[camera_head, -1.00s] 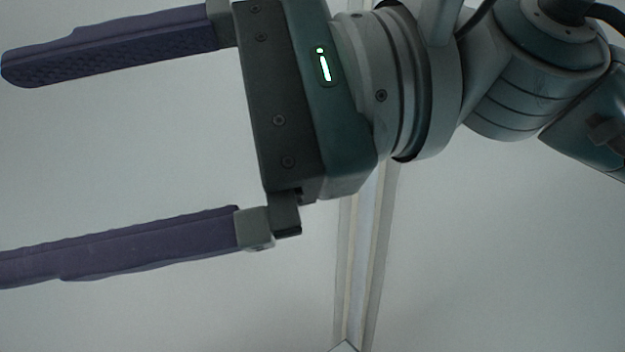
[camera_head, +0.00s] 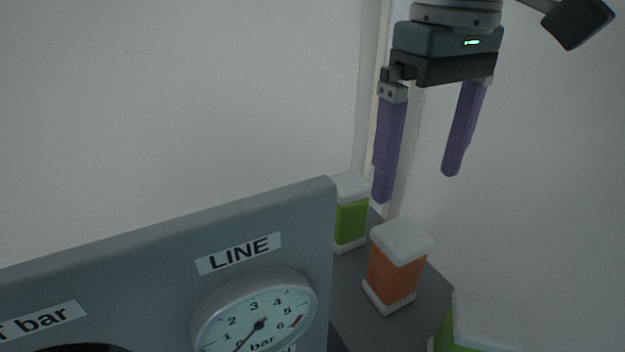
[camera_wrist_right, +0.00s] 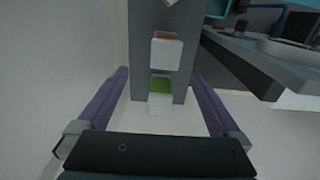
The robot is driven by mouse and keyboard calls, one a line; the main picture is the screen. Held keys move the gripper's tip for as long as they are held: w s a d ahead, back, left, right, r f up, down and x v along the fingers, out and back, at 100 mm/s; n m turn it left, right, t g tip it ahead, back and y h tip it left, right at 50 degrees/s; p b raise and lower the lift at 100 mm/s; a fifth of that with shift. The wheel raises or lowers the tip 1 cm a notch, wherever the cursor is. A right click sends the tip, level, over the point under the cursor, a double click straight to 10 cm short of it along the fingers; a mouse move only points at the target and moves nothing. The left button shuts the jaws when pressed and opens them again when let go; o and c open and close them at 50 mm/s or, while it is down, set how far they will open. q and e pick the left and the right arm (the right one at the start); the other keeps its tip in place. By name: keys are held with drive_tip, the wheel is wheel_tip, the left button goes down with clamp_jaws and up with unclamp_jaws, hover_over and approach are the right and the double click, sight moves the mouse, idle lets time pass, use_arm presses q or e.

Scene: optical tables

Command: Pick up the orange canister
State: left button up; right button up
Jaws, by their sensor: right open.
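The orange canister (camera_head: 394,274) has a white cap and a white base and stands upright on a dark grey surface in the head view. In the right wrist view the orange canister (camera_wrist_right: 166,36) shows mostly as its white top, between and beyond the fingers. My right gripper (camera_head: 418,188) is open and empty, with its purple fingers pointing down, above and a little behind the canister. It is apart from the canister. In the wrist view the gripper (camera_wrist_right: 160,85) shows its two fingers wide apart. My left gripper is not in view.
A green canister (camera_head: 350,222) stands behind left of the orange one, and another (camera_head: 480,325) stands front right. A grey panel (camera_head: 150,250) with a LINE gauge (camera_head: 255,315) rises at the left. The wrist view shows a bench (camera_wrist_right: 265,60) at the right.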

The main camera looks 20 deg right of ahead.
sight(403, 234)
drive_tip(key=f, duration=0.1)
drive_tip(key=f+b, duration=0.2)
drive_tip(key=f, duration=0.1)
drive_tip(key=shift+a+f, duration=0.1)
drive_tip(key=shift+a, duration=0.15)
drive_tip(key=f+b, duration=0.4)
drive_tip(key=f, duration=0.1)
drive_tip(key=shift+s+a+b, duration=0.2)
drive_tip(key=shift+s+b, duration=0.1)
drive_tip(key=shift+b, duration=0.1)
drive_tip(key=shift+r, duration=0.1)
drive_tip(key=shift+c, duration=1.4)
clamp_jaws()
